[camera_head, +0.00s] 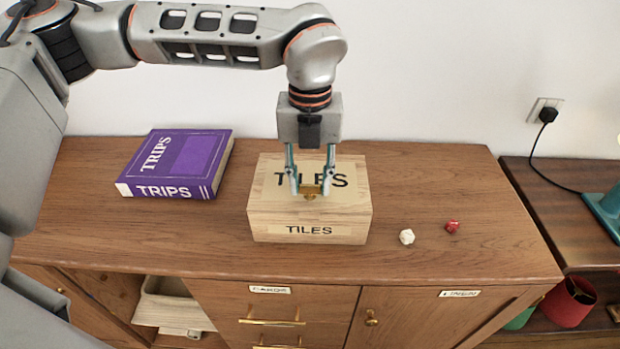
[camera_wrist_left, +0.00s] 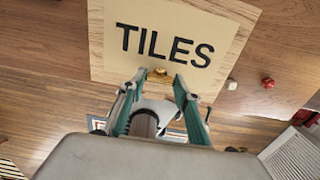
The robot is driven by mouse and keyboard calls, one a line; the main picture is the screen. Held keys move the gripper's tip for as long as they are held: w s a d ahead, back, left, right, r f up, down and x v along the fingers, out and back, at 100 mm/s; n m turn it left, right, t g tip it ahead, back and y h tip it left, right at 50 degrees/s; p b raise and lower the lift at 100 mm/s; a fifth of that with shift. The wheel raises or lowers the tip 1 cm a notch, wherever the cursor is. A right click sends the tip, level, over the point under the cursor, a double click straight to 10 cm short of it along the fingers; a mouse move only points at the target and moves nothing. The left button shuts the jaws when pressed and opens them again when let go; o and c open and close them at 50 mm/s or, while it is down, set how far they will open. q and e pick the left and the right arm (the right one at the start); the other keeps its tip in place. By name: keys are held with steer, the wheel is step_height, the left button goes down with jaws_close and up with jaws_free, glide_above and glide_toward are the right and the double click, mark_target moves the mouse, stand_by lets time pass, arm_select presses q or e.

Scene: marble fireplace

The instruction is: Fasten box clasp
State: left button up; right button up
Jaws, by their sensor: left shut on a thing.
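The wooden tile box (camera_head: 270,200) stands closed on the cabinet top, with "TILES" on its lid and front face. Its lid also fills the upper part of the left wrist view (camera_wrist_left: 105,50). The small brass clasp (camera_head: 311,192) is at the middle of the box's front edge and shows in the left wrist view (camera_wrist_left: 160,72). It appears at lid height, not down flat against the front face. My left gripper (camera_head: 311,189) points down over the box, its two fingertips shut on the clasp from either side. My right gripper is in no view.
A purple "TRIPS" book (camera_head: 180,163) lies left of the box. A white die (camera_head: 407,237) and a red die (camera_head: 452,226) lie to its right. The wooden cabinet (camera_head: 440,260) has a "CARDS" drawer (camera_head: 270,310) below. The cabinet top at right is otherwise clear.

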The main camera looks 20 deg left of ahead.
mark_target(310, 185)
arm_select(q)
steer(key=o, duration=1.1)
steer(key=shift+o, duration=0.2)
step_height(310, 185, up, 12)
